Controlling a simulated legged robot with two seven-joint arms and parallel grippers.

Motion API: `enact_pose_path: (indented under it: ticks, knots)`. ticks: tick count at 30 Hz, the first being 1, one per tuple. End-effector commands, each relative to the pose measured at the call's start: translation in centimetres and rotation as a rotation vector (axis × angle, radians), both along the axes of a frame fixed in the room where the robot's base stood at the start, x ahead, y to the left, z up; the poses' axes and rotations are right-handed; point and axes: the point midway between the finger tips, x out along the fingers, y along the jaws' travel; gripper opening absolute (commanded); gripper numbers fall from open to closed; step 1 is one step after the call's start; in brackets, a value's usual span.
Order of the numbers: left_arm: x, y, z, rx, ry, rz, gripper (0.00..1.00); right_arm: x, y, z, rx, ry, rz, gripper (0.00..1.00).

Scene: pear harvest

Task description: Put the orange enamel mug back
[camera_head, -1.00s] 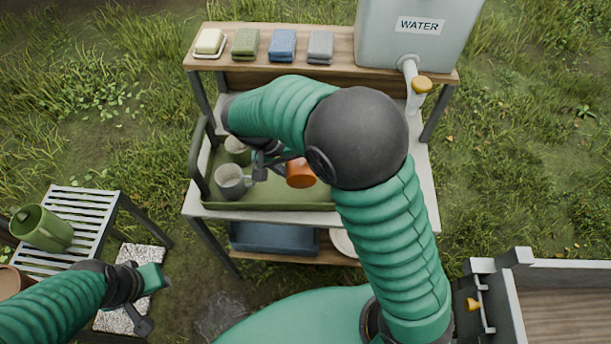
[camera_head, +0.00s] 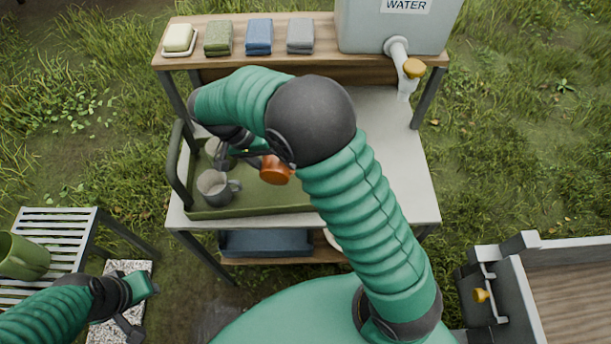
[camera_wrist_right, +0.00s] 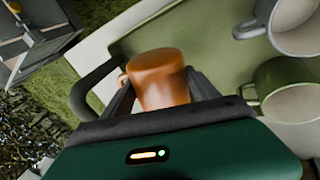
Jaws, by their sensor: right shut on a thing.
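The orange enamel mug (camera_head: 276,170) is over the green tray (camera_head: 250,200) on the bench, right of the other mugs. My right gripper (camera_head: 258,160) is shut on it; the forearm hides part of the grip. In the right wrist view the orange mug (camera_wrist_right: 160,80) sits between the two dark fingers (camera_wrist_right: 163,92). I cannot tell whether its base touches the tray. A grey mug (camera_head: 214,188) stands in the tray, with a partly hidden green mug (camera_head: 213,147) behind it. My left gripper (camera_head: 140,304) is low at the left, away from the bench; its jaw opening is unclear.
A slatted stand (camera_head: 60,222) with a green can (camera_head: 22,256) is at the left. The bench top (camera_head: 392,115) right of the tray looks clear.

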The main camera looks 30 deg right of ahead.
Motion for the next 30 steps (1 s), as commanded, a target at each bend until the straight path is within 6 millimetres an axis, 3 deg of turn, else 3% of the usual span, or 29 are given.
enact_pose_path:
  ticks: [3, 8, 12, 24, 30]
  knots:
    - [0.0, 0.0, -0.2, 0.0, 0.0, 0.0, 0.31, -0.1, -0.1, -3.2, -0.002, 0.003, 0.0, 0.14]
    - [0.0, 0.0, -0.4, 0.0, 0.0, 0.0, 0.31, -0.1, 0.0, -6.5, 0.0, 0.002, 0.001, 0.14]
    - [0.0, 0.0, 0.0, 0.0, 0.0, 0.0, 0.31, -1.1, -2.4, -6.2, 0.0, -0.002, -0.003, 0.14]
    - [0.0, 0.0, 1.0, 0.0, 0.0, 0.0, 0.31, -3.1, -7.3, -6.6, -0.001, 0.002, -0.002, 0.14]
    - [0.0, 0.0, 0.8, 0.0, 0.0, 0.0, 0.31, -3.1, -7.4, -7.0, 0.0, -0.002, 0.002, 0.14]
